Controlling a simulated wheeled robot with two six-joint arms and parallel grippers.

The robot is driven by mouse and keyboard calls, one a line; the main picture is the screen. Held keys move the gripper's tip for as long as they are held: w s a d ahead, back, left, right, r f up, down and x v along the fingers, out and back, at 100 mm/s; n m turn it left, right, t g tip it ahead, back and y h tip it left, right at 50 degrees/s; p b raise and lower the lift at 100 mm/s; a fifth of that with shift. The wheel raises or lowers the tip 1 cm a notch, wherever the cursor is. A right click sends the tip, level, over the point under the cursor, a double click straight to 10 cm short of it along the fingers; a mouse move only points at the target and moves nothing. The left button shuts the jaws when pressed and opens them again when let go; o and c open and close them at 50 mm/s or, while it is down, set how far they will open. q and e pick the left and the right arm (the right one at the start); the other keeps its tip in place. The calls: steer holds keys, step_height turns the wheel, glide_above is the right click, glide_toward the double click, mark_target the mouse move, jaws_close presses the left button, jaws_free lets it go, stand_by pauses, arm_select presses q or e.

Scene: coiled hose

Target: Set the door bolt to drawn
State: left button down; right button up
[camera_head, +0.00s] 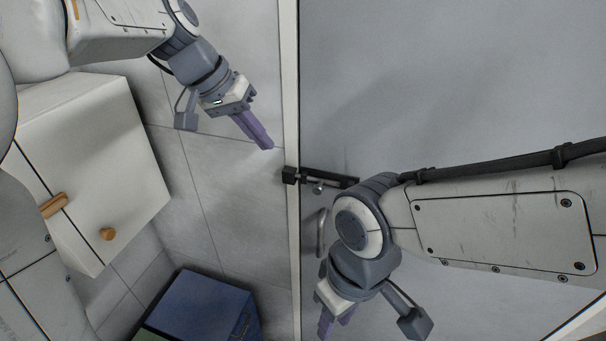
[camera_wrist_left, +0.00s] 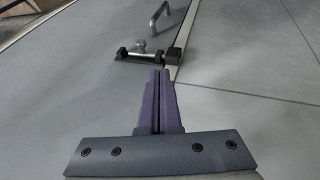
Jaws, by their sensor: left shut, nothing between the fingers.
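The door bolt (camera_head: 338,181) is a dark bar with a small metal knob (camera_head: 318,188), mounted on the grey door (camera_head: 440,90) near its left edge. A black keeper block (camera_head: 290,175) sits on the pale door frame beside it. My left gripper (camera_head: 266,145) is shut and empty, up and left of the keeper. In the left wrist view its fingertips (camera_wrist_left: 160,73) point toward the bolt (camera_wrist_left: 140,56), apart from it. My right gripper (camera_head: 337,325) is below the bolt, its fingertips cut off.
A metal door handle (camera_head: 321,232) is below the bolt, close to my right wrist. A white cabinet (camera_head: 90,150) with wooden knobs stands at left, and a blue box (camera_head: 205,305) at the bottom.

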arm_select(q)
steer(key=p, duration=0.2)
glide_above(303, 177)
steer(key=s+a, duration=0.3)
steer(key=f, duration=0.8)
steer(key=shift+s+a+f, duration=0.15)
steer(key=shift+a+f, duration=0.05)
steer(key=d, duration=0.1)
steer(key=d+f+p, duration=0.1)
steer(key=d, duration=0.1)
steer(key=shift+s+f, duration=0.2)
steer(key=shift+s, duration=0.15)
steer(key=shift+d+f+p, duration=0.2)
steer(key=shift+f+p, duration=0.05)
steer(key=shift+p, duration=0.1)
